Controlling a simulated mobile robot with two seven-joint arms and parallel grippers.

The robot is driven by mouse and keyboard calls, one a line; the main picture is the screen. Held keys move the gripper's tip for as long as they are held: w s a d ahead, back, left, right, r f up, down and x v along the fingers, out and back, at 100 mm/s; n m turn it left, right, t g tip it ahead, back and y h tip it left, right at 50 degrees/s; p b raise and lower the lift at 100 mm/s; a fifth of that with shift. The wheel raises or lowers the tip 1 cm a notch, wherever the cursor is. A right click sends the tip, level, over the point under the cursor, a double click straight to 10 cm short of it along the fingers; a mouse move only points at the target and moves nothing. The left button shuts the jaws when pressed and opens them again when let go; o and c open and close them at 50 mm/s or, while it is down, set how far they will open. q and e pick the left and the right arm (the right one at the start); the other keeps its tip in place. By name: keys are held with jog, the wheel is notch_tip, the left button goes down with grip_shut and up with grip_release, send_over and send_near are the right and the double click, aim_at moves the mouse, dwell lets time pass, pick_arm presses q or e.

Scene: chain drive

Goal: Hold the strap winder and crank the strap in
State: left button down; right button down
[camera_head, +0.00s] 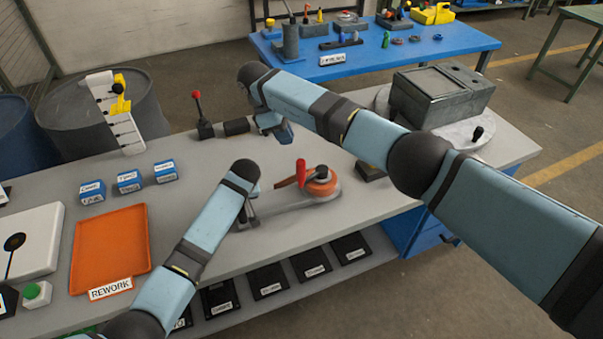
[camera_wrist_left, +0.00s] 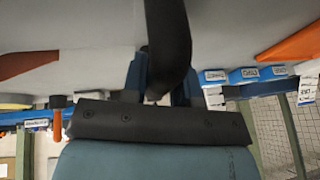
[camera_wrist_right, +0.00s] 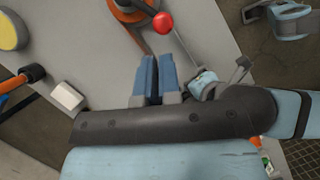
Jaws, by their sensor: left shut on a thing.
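The strap winder (camera_head: 322,185) stands on the grey bench, with an orange drum and a red crank knob (camera_head: 300,172). The drum and red knob (camera_wrist_right: 162,22) also show at the top of the right wrist view. My left gripper (camera_head: 250,217) is at the winder's left end. In the left wrist view it is shut on a dark bar (camera_wrist_left: 168,40), seemingly the winder's handle. My right gripper (camera_head: 281,133) is above the bench behind the winder. In the right wrist view its blue fingers (camera_wrist_right: 157,60) are together and empty, apart from the knob. An orange-brown strap (camera_wrist_right: 135,38) runs beside the drum.
An orange rework tray (camera_head: 110,250) and several blue boxes (camera_head: 128,181) are at the left. A lever with a red knob (camera_head: 197,95) stands at the back edge. A grey machine block (camera_head: 440,95) sits on a round plate at the right.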

jog(key=d+f+n+t+y, duration=0.1)
jog(key=d+n+t+y, duration=0.3)
jog(key=n, duration=1.1)
jog(key=d+f+n+t, duration=0.15)
jog(key=d+n, duration=0.45)
jog(key=n, duration=0.9)
jog(key=s+d+r+n+t+y, duration=0.15)
jog(key=s+n, duration=0.35)
jog(key=n, duration=0.7)
jog(key=s+d+n+y, duration=0.3)
jog(key=s+n, duration=0.2)
jog(key=n, duration=0.7)
jog(key=w+a+f, duration=0.6)
jog(key=a+f, duration=0.1)
jog(key=f, duration=0.1)
jog(key=shift+w+a+f, duration=0.2)
jog(key=shift+w+a, duration=0.05)
